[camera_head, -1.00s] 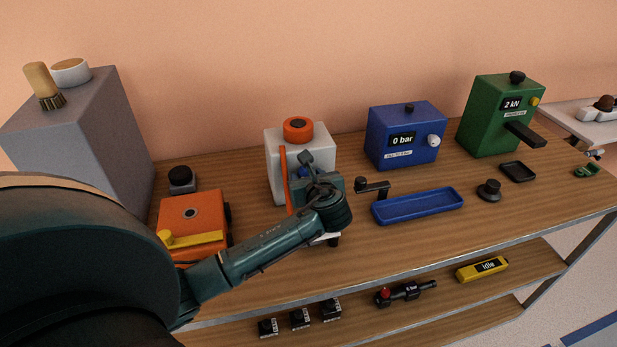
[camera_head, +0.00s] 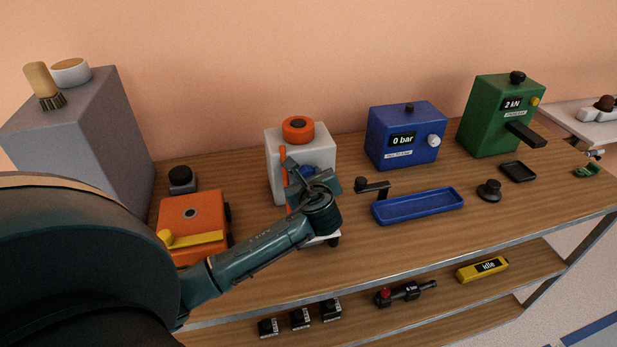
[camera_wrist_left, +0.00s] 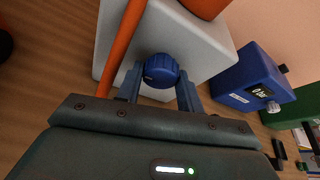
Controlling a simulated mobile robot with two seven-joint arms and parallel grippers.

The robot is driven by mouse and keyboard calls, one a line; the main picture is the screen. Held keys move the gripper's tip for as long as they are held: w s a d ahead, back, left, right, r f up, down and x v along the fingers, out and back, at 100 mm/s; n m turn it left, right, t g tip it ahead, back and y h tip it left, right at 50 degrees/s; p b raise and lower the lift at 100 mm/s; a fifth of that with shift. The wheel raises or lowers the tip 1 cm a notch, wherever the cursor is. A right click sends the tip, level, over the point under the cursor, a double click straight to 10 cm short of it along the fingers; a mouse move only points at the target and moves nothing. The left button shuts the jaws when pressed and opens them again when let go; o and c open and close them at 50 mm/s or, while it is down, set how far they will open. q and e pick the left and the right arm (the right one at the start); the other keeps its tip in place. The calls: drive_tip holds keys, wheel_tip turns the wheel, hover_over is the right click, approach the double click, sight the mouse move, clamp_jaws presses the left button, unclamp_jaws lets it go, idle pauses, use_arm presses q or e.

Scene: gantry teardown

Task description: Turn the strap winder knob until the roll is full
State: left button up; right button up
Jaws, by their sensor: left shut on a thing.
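The strap winder is a white box (camera_head: 279,160) standing on the wooden bench, with an orange roll (camera_head: 298,129) on top and an orange strap (camera_head: 283,165) running down its front. Its blue knob (camera_wrist_left: 161,70) is on the front face and shows between my fingers in the left wrist view. My left gripper (camera_head: 306,176) is at the front of the winder, its two fingers on either side of the knob and shut on it. In the head view the gripper hides most of the knob. My right gripper is not in view.
An orange box with a yellow lever (camera_head: 195,240) stands left of the winder. To the right are a black crank (camera_head: 372,188), a blue tray (camera_head: 418,205), a blue box reading 0 bar (camera_head: 385,150) and a green press (camera_head: 485,125). Bare bench lies in front of the tray.

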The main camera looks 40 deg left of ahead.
use_arm(q)
drive_tip(key=shift+f+n+t+h, duration=0.1)
drive_tip(key=shift+n+t+h, duration=0.55)
drive_tip(key=shift+n, duration=0.65)
drive_tip(key=o, duration=1)
drive_tip(key=shift+t+y, duration=0.25)
drive_tip(key=shift+s, duration=0.1)
drive_tip(key=b+v, duration=0.1)
drive_tip(key=v, duration=1.2)
